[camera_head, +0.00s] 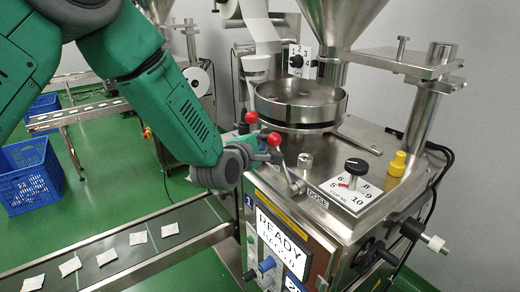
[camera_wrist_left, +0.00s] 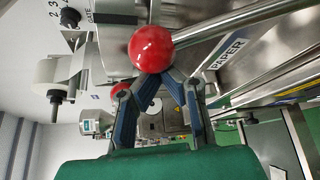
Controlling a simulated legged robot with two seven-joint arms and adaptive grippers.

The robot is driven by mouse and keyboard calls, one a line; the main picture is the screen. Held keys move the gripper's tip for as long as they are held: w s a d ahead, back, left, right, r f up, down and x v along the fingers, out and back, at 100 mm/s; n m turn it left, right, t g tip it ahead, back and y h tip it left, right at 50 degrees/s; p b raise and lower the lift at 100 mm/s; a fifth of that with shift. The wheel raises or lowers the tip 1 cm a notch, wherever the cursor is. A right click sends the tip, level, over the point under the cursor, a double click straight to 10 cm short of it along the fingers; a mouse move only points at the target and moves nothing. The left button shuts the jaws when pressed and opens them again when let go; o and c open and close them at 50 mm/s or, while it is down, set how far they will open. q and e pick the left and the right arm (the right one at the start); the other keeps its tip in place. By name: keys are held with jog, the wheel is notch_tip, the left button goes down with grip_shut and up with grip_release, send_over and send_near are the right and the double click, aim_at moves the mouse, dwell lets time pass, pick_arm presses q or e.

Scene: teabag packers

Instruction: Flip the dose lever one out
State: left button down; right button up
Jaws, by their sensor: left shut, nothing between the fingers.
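The dose lever has a red ball knob (camera_head: 274,139) and a silver rod (camera_head: 290,176) that rises from a pivot beside the DOSE label (camera_head: 318,198). The rod leans up and to the left in the head view. My left gripper (camera_head: 275,157) is shut and empty, with its fingertips close by the knob and rod. In the left wrist view a large red ball (camera_wrist_left: 151,48) sits just beyond the closed fingertips (camera_wrist_left: 162,76). I cannot tell whether they touch it. My right gripper is out of view.
A second red knob (camera_head: 251,117) stands just behind. A round steel bowl (camera_head: 301,104), a black dial (camera_head: 356,166) and a yellow knob (camera_head: 398,163) are on the machine top. A conveyor (camera_head: 120,252) with several teabags runs at lower left. Blue crates (camera_head: 31,176) stand on the floor.

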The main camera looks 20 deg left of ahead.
pick_arm(q)
jog(key=s+d+r+m+t+b, duration=0.3)
jog(key=s+d+m+b, duration=0.2)
jog(key=d+m+b, duration=0.1)
jog(key=shift+d+r+t+b, duration=0.15)
jog(key=shift+r+t+b, duration=0.15)
jog(key=shift+r+b, duration=0.05)
dwell(0.5)
